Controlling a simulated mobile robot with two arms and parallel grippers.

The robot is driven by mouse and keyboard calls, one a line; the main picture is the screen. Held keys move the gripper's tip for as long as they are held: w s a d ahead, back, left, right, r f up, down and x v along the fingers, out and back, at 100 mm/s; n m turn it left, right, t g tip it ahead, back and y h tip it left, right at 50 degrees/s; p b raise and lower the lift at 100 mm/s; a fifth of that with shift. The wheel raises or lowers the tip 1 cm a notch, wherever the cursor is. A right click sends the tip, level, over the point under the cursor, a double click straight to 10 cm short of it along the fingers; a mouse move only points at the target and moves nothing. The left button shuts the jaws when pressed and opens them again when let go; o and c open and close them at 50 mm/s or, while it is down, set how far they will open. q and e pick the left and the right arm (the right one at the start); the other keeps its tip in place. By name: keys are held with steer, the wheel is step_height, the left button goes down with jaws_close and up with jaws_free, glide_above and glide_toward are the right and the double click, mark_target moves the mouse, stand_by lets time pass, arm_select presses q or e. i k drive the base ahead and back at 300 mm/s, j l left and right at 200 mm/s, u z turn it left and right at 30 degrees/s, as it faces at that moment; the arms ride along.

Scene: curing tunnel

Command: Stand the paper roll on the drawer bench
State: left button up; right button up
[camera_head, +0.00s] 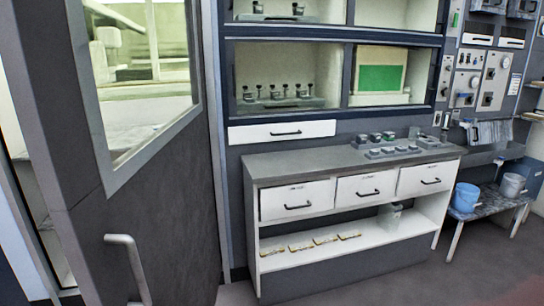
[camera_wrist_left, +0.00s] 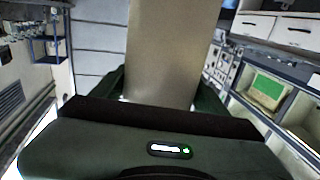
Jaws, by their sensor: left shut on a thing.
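The drawer bench (camera_head: 300,167) stands in the middle of the head view. It has a grey top, three white drawers with black handles and a low open shelf. Its top is bare on the left; several small grey pieces sit toward the back and right. In the left wrist view, my left gripper (camera_wrist_left: 160,95) is shut on the paper roll (camera_wrist_left: 168,45), a plain beige-grey column running out of the top of the picture. The roll's far end is out of view. Neither the roll nor either gripper shows in the head view.
A dark door (camera_head: 150,210) with a window and pull handle fills the left. Wall cabinets (camera_head: 290,75) hang above the bench. Several yellowish pieces (camera_head: 325,240) lie on its low shelf. A side table (camera_head: 490,203) with a blue bucket (camera_head: 466,197) stands right. Floor in front is clear.

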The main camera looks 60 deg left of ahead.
mark_target(318, 162)
steer(key=i+j+u, duration=0.5)
steer(key=i+u, duration=0.3)
steer(key=i, duration=0.15)
steer(key=i+u, duration=0.4)
steer(key=i, duration=0.1)
